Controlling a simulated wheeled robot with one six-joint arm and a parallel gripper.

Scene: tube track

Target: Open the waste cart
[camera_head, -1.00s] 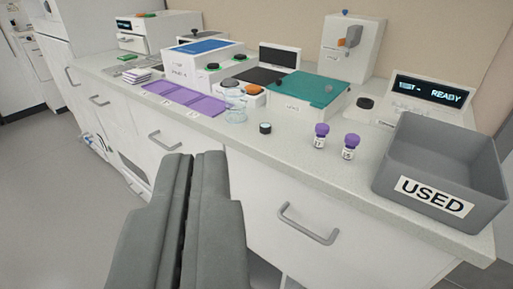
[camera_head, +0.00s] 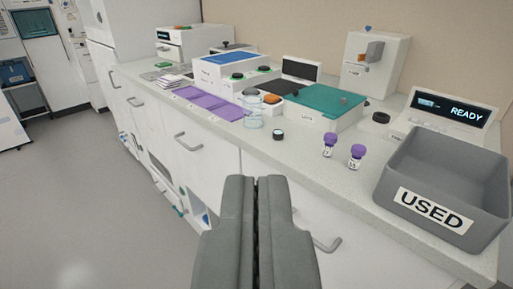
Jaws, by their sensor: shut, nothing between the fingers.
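My gripper (camera_head: 257,182) is shut and empty, with its grey fingers pointing forward in front of the white drawer fronts below the counter. No waste cart can be clearly made out in this view. Open spaces low in the cabinet front hold small blue and green items (camera_head: 184,190), partly seen. A white drawer front (camera_head: 205,155) with a grey handle (camera_head: 188,141) is left of the fingers. Another grey handle (camera_head: 329,245) is partly hidden behind the gripper's right side.
The counter (camera_head: 300,160) holds two purple-capped tubes (camera_head: 357,155), a clear jar (camera_head: 253,112), a black cap (camera_head: 278,134), purple mats (camera_head: 215,103), a teal-topped device (camera_head: 315,105) and a grey bin marked USED (camera_head: 430,207). Free floor (camera_head: 75,190) lies left.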

